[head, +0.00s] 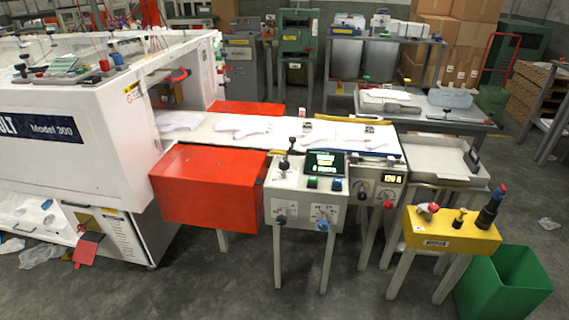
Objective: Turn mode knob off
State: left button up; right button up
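A grey control box (306,180) on legs stands in the middle, with a lit green screen (324,164) on its sloped top. Its front face carries a black knob (281,219) and a blue knob (323,225), each on a white dial plate. A second panel to its right has a black knob (363,195), a red knob (388,204) and a small lit display (393,179). The labels are too small to read, so I cannot tell which is the mode knob or its setting. Neither of my grippers shows in the view.
A black-handled lever (288,150) and green and blue buttons sit on the control box. A red cover (208,188) adjoins it at left. A yellow block (452,232) with handles and a green bin (503,284) stand at right. The floor in front is clear.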

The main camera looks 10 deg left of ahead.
aim_at(283, 165)
jog(key=i+j, duration=0.25)
jog(key=i, duration=0.25)
jog(key=i+j, duration=0.3)
jog(key=i, duration=0.2)
